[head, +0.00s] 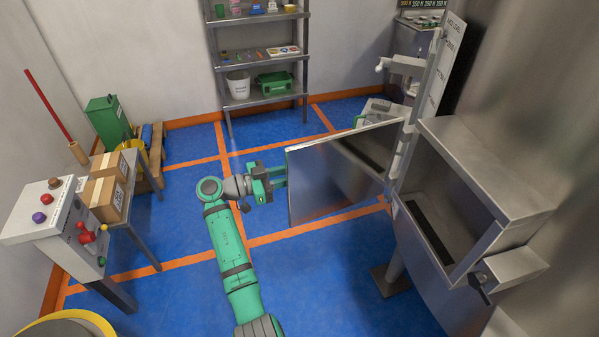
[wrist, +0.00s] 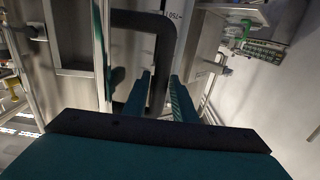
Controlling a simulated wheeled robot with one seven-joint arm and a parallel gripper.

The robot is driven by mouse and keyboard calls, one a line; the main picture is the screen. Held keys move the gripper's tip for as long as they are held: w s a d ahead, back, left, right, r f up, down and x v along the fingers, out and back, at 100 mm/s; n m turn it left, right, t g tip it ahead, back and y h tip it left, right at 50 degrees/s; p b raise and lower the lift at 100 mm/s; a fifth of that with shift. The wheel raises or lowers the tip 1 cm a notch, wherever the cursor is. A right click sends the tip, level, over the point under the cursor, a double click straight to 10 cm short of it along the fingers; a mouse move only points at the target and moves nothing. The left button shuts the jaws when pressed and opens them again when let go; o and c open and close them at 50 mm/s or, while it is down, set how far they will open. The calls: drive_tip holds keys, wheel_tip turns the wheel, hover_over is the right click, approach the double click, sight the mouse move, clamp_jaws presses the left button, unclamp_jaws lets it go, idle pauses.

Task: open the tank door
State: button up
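The tank door (head: 335,175) is a flat metal panel, swung wide out to the left from the tank (head: 440,255). The tank's rectangular opening (head: 455,215) is uncovered and dark inside. My gripper (head: 280,177) is at the door's free left edge. In the wrist view, a dark bent door handle (wrist: 166,45) runs down between the two teal fingers of my gripper (wrist: 161,85), which close around its upright leg. The handle is hidden in the head view. A latch block (head: 512,268) sits on the tank beside the opening.
A shelf rack (head: 262,60) stands at the back. Blue floor (head: 330,270) with orange lines is clear around the arm and below the door.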

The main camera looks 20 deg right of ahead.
drive_tip(key=a, duration=1)
drive_tip(key=shift+s+a, duration=0.35)
drive_tip(key=shift+a, duration=0.05)
